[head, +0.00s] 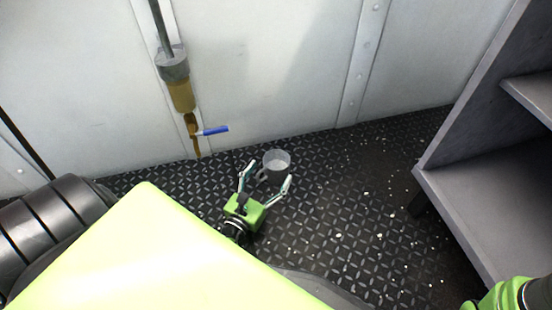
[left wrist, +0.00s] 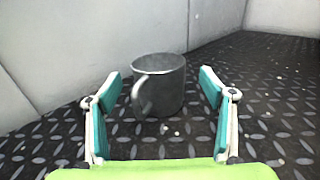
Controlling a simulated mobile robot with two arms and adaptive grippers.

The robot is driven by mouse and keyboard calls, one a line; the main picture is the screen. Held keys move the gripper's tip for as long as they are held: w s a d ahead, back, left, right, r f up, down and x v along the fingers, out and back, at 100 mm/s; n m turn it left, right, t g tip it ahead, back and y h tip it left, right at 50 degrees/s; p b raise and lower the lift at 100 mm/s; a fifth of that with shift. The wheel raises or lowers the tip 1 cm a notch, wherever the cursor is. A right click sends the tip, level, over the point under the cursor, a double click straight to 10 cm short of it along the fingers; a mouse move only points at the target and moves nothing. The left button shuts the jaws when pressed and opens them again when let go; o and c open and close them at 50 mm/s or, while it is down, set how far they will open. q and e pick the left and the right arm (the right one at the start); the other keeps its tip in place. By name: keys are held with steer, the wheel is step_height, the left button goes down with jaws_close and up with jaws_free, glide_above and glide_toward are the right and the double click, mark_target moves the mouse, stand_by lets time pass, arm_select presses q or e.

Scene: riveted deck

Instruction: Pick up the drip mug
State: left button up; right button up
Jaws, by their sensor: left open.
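The drip mug (head: 277,160) is a grey metal cup standing upright on the dark diamond-plate floor near the white wall. Its handle faces my left gripper (head: 265,182). My right gripper's fingers are not in view; only a green part of that arm shows at the bottom right.
A tap with a blue lever (head: 214,130) hangs on a pipe along the white riveted wall (head: 270,60), left of the mug. A grey shelf unit (head: 480,200) stands at right. The floor (head: 350,220) between is clear apart from small pale flecks.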

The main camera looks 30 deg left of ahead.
mark_target(271, 172)
arm_select(q)
steer(key=w+b, duration=0.2)
steer(key=w, duration=0.1)
steer(key=w+b, duration=0.1)
steer(key=shift+w+a+f, duration=0.15)
steer(key=shift+w+a, duration=0.15)
steer(key=shift+a, duration=0.1)
steer(key=shift+w+b, duration=0.3)
steer(key=shift+w, duration=0.05)
steer(key=c, duration=1.3)
